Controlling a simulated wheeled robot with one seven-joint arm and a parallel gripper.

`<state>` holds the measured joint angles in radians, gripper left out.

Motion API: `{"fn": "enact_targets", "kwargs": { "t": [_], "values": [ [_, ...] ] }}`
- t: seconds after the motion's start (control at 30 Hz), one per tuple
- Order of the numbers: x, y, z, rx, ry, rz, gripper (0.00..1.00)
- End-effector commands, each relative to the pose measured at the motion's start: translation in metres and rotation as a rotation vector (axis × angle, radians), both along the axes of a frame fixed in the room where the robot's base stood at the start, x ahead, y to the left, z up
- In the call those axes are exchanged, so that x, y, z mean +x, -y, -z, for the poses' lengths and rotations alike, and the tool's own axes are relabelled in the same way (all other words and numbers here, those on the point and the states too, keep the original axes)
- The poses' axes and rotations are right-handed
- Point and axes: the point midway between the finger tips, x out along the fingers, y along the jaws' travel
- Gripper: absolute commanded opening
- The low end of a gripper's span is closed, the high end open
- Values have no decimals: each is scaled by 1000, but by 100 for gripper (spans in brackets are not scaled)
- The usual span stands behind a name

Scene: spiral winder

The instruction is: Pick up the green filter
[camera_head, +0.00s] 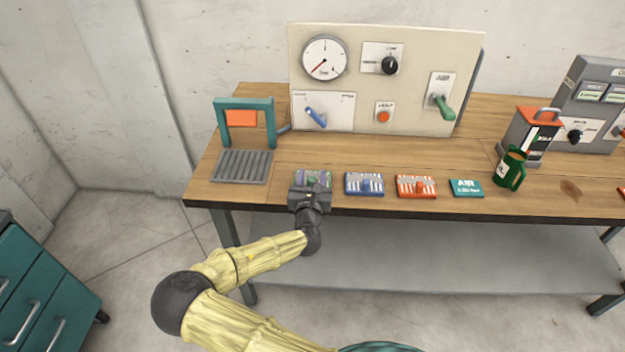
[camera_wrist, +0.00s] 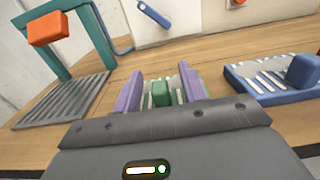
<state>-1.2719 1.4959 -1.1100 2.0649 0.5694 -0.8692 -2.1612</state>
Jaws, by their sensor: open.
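The green filter (camera_head: 314,179) lies near the front edge of the wooden table, at the left end of a row of filters. My gripper (camera_head: 311,186) is over it and partly hides it. In the wrist view, the filter's green grip block (camera_wrist: 161,93) stands between the two purple fingers of my gripper (camera_wrist: 160,90). The fingers are apart, with a gap on each side of the block. Light stripes of the filter show around the block. Its near part is hidden behind the dark gripper body.
A blue filter (camera_head: 364,184) lies close on the right, then an orange filter (camera_head: 416,187) and a teal AIR card (camera_head: 467,188). A teal frame (camera_head: 270,123) with a grey grate (camera_head: 242,166) stands on the left. A control panel (camera_head: 342,86) stands behind.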

Motion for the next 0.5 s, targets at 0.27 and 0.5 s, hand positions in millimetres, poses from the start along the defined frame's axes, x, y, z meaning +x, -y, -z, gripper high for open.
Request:
{"fn": "enact_targets", "kwargs": {
  "t": [0.27,0.5],
  "values": [
    [12,0,1,-2,0,-1,42],
    [12,0,1,-1,0,-1,42]
  ]
}}
